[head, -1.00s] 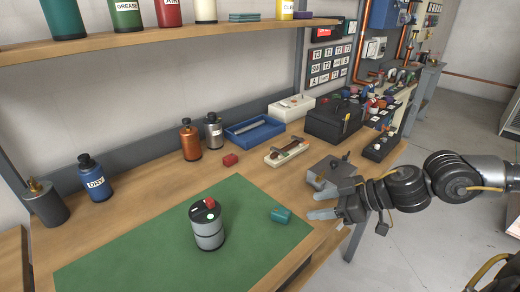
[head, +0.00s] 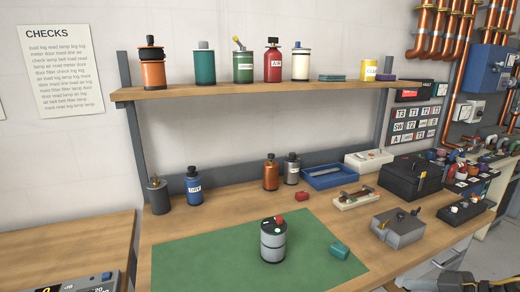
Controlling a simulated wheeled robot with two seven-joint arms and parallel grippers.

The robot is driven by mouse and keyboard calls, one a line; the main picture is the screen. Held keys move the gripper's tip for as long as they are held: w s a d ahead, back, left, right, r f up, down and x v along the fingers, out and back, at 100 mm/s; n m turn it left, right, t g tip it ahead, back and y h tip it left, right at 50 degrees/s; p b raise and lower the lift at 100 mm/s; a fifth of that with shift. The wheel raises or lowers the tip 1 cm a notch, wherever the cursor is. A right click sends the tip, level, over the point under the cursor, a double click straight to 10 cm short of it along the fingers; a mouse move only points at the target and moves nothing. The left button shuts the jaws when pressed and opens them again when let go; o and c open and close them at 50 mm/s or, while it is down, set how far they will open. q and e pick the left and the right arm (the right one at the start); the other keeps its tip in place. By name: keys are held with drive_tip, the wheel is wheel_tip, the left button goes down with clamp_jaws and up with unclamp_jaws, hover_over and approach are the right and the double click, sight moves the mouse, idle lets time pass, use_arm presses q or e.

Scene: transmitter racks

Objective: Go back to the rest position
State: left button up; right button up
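Part of my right arm and gripper (head: 440,284) shows at the bottom right edge of the head view, in front of the bench's front edge. Most of it is cut off by the frame, so its fingers cannot be made out clearly. My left gripper is not in view. A grey box (head: 398,228) with a dark knob or lever stands on the right part of the wooden bench (head: 215,222), apart from the visible part of my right arm.
A teal block (head: 340,251) lies on the mat. A shelf (head: 270,90) with several canisters hangs above. A second table (head: 70,245) stands at left.

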drive_tip(key=w+d+f+n+t+h, duration=0.1)
drive_tip(key=w+d+f+t+h, duration=0.15)
drive_tip(key=w+d, duration=0.6)
drive_tip(key=w+d+f+n+t+h, duration=0.1)
drive_tip(key=w+d+f+t+h, duration=0.25)
drive_tip(key=d, duration=0.85)
drive_tip(key=d+f+m+g+h, duration=0.2)
drive_tip(key=d+f, duration=0.6)
drive_tip(key=f, duration=0.4)
drive_tip(key=s+d+f+m+g+h, duration=0.1)
drive_tip(key=s+f, duration=0.3)
drive_tip(key=f, duration=0.5)
drive_tip(key=s+d+f+m+g+h, duration=0.15)
drive_tip(key=s+f, duration=0.25)
drive_tip(key=f, duration=0.5)
drive_tip(key=s+a+f+m+g, duration=0.1)
drive_tip(key=s+a+f+g, duration=0.2)
drive_tip(key=s+a+f, duration=0.6)
drive_tip(key=s+a+f+m+g, duration=0.1)
drive_tip(key=s+a+f+g, duration=0.15)
drive_tip(key=s+f, duration=1.15)
drive_tip(key=s+a+f+g+y, duration=0.1)
drive_tip(key=s+a+f, duration=0.3)
drive_tip(key=s+a, duration=0.4)
drive_tip(key=s+a+f+m+g+y, duration=0.1)
drive_tip(key=s+a+f+g+y, duration=0.1)
drive_tip(key=s+a+f, duration=0.3)
drive_tip(key=s+a, duration=0.4)
drive_tip(key=a, duration=0.7)
drive_tip(key=shift+a, duration=0.35)
